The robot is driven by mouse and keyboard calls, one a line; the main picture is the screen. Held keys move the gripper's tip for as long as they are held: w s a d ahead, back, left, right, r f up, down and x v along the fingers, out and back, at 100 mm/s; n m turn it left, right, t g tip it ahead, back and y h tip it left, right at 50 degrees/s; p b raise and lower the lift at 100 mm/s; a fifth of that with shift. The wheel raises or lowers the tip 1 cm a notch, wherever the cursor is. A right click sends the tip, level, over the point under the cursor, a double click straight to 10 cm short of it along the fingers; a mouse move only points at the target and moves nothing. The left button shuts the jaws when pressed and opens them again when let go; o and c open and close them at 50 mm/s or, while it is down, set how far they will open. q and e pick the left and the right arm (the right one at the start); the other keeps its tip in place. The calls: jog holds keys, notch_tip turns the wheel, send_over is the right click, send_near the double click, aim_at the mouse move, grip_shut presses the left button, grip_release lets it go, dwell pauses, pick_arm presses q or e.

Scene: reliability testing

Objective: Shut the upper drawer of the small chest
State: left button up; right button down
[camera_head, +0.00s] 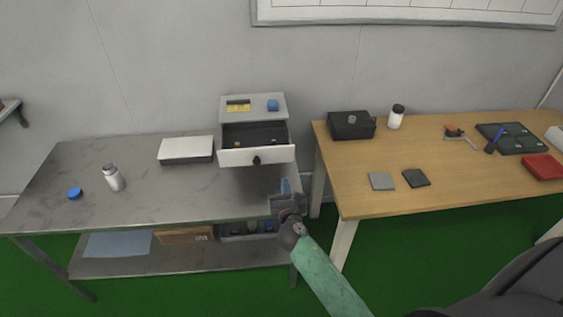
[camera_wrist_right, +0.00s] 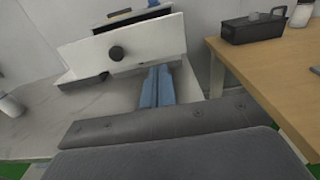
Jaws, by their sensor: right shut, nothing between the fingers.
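The small chest (camera_head: 225,106) stands at the right end of the grey table, against the wall. Its upper drawer (camera_head: 257,157) is pulled out, with a white front and a dark round knob; a few small items lie inside. The drawer front also shows in the right wrist view (camera_wrist_right: 150,45). My right gripper (camera_head: 286,186) is in front of and below the drawer front, toward its right side. Its blue fingers (camera_wrist_right: 157,87) are together and empty, pointing toward the right part of the drawer front. I cannot tell whether they touch it. My left gripper is not in view.
A yellow item (camera_head: 238,105) and a blue item (camera_head: 272,105) lie on the chest. A white box (camera_head: 186,149), white bottle (camera_head: 113,177) and blue lid (camera_head: 74,193) stand on the grey table. The wooden table (camera_head: 450,190) at right holds a black box (camera_head: 351,126).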

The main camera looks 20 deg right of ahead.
jog(key=p, duration=0.3)
send_near(280, 156)
jog(key=x, duration=0.5)
jog(key=shift+w+d, duration=0.1)
jog(key=shift+w, duration=0.1)
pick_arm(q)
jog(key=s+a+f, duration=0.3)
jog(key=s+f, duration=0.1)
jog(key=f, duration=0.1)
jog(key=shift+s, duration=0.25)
pick_arm(e)
jog(key=shift+w+d+f, duration=0.15)
jog(key=shift+w+d, duration=0.05)
jog(key=shift+w, duration=0.5)
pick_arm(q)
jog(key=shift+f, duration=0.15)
pick_arm(e)
jog(key=shift+w, duration=0.1)
